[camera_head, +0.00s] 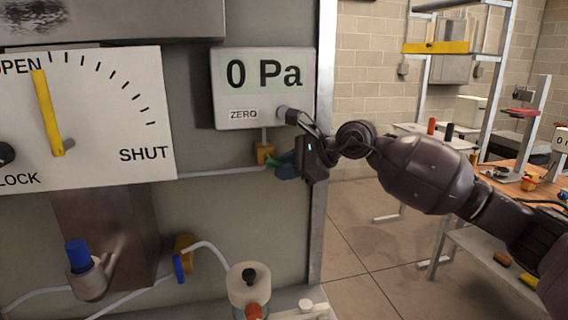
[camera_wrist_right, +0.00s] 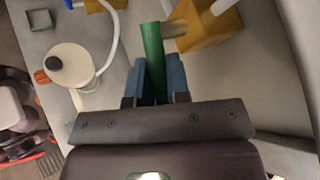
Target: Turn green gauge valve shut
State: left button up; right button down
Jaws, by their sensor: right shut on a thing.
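The green valve handle (camera_wrist_right: 152,45) sits on a yellow valve body (camera_wrist_right: 207,28) in the right wrist view. My right gripper (camera_wrist_right: 154,80) is shut on this handle, with a blue finger on each side of it. In the head view, the yellow body (camera_head: 264,152) is under the gauge box, and my right gripper (camera_head: 283,166) reaches it from the right. The handle is mostly hidden there by the fingers. The white gauge (camera_head: 262,88) above reads 0 Pa. My left gripper is not in view.
A dial panel (camera_head: 95,118) at the left has its yellow pointer (camera_head: 47,112) near OPEN. A blue-handled valve (camera_head: 181,266) and a cream round container (camera_head: 249,285) sit below. A metal post (camera_head: 323,140) edges the panel.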

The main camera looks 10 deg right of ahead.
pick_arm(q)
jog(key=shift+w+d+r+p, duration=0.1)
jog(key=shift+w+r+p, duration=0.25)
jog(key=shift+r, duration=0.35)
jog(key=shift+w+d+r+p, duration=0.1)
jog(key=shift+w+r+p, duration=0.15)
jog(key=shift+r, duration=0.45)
pick_arm(e)
jog(key=shift+d+r+n+g+h, duration=0.15)
jog(key=shift+r+n+h, duration=0.2)
jog(key=shift+h, duration=0.5)
jog(key=shift+d+r+n+g+h, duration=0.15)
jog(key=shift+r+n+h, duration=0.15)
jog(key=shift+h, duration=0.55)
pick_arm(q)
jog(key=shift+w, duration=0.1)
pick_arm(e)
jog(key=shift+a, duration=0.1)
jog(key=c, duration=1.4)
grip_release()
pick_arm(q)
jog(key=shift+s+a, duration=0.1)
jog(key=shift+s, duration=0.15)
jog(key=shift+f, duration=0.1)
